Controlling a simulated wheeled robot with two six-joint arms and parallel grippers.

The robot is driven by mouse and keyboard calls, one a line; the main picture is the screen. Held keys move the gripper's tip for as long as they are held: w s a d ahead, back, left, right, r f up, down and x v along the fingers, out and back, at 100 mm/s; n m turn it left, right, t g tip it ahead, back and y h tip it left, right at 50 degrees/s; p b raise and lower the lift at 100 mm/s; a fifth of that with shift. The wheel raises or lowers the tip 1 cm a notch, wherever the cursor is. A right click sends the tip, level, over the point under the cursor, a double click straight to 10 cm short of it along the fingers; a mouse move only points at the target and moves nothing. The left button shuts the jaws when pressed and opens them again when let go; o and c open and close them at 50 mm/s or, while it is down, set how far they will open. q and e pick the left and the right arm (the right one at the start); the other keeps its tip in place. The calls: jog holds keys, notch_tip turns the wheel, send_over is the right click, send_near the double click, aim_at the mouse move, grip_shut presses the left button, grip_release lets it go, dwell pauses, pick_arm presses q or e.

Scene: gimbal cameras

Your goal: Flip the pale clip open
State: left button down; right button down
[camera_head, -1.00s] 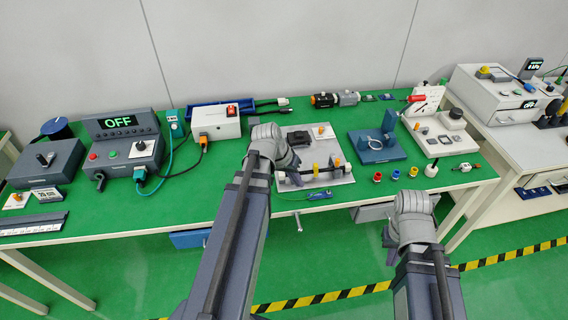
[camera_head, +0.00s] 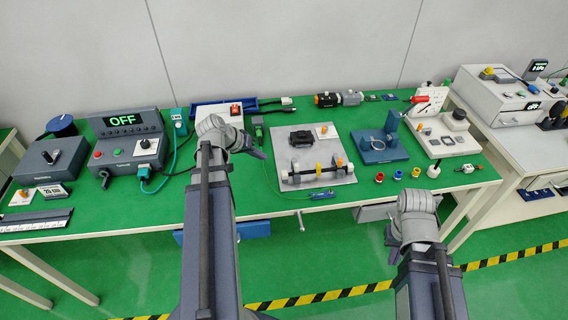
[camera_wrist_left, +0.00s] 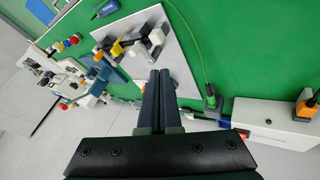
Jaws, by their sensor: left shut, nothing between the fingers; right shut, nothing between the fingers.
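A grey plate (camera_head: 345,182) on the green bench carries a dark bar with small coloured and white pieces. In the left wrist view, a white piece (camera_wrist_left: 157,36) shows on the plate beyond my fingertips. My left gripper (camera_head: 262,154) is shut and empty, left of the plate, touching nothing visible. My right gripper (camera_head: 390,240) is shut, off the bench's front edge.
A black block (camera_head: 300,138) and an orange-topped piece sit at the plate's back. A blue stand (camera_head: 380,153) is right of the plate. A white box with a red switch (camera_head: 235,109) is behind my left gripper.

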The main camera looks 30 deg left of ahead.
pick_arm(q)
jog(key=b, duration=0.8)
send_near(294, 168)
jog(key=a+f, duration=0.1)
jog(key=f, duration=0.2)
jog(key=w+a+f, duration=0.1)
jog(key=shift+a+f, duration=0.3)
jog(key=shift+w+d+r, duration=0.15)
jog(key=shift+w+d, duration=0.1)
jog(key=shift+d, duration=0.3)
jog(key=shift+w+d+r, duration=0.15)
jog(key=shift+w+d, duration=0.05)
jog(key=shift+d, duration=0.35)
jog(key=shift+w+d, duration=0.4)
jog(key=shift+d, duration=0.3)
